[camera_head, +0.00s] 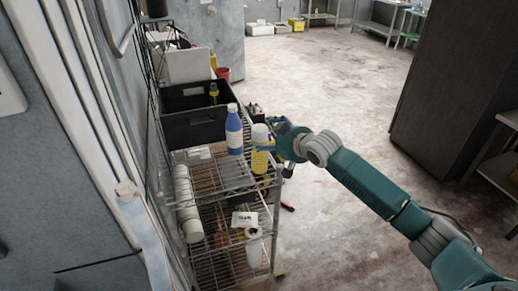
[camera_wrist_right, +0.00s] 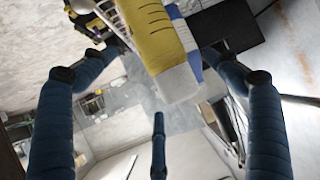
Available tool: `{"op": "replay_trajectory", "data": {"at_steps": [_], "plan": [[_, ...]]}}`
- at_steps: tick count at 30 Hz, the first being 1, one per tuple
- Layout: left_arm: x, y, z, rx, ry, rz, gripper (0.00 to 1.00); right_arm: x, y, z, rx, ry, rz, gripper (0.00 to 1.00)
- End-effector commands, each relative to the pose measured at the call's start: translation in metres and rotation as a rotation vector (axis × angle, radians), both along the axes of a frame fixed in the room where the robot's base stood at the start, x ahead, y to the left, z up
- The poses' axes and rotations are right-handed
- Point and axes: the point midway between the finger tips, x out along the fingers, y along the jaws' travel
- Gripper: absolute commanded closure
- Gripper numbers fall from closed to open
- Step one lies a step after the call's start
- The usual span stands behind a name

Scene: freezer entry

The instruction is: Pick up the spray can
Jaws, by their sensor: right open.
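The spray can (camera_head: 259,162), yellow with a white cap, stands upright on the upper wire shelf near its right edge. My right gripper (camera_head: 270,146) is at the can's right side, with blue fingers reaching toward its upper part. In the right wrist view, the can (camera_wrist_right: 154,38) shows between the spread fingers of the open right gripper (camera_wrist_right: 156,78), with its white cap toward the middle. I see no clear grip on it; whether a finger touches it I cannot tell. My left gripper is not in view.
A blue bottle (camera_head: 234,134) with a white cap stands just left of the can. A black crate (camera_head: 192,127) sits behind on the rack. A white roll (camera_head: 254,249) is on a lower shelf. The wall is close on the left; open floor (camera_head: 330,75) lies right.

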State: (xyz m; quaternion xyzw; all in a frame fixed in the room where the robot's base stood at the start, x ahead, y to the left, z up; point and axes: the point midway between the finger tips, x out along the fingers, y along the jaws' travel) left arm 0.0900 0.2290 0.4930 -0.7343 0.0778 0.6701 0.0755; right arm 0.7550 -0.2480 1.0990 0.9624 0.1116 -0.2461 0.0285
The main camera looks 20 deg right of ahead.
Motion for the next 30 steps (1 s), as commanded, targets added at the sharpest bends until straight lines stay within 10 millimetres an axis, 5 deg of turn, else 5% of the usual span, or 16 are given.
{"op": "replay_trajectory", "data": {"at_steps": [9,19,30], "plan": [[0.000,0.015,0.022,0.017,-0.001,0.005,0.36,0.035,0.009,-0.014,-0.001,0.001,-0.001,0.12],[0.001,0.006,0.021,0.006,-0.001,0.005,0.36,0.038,0.010,-0.017,-0.002,-0.001,0.000,0.14],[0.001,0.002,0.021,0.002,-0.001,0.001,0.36,0.038,0.010,-0.018,-0.001,0.000,0.000,0.88]]}}
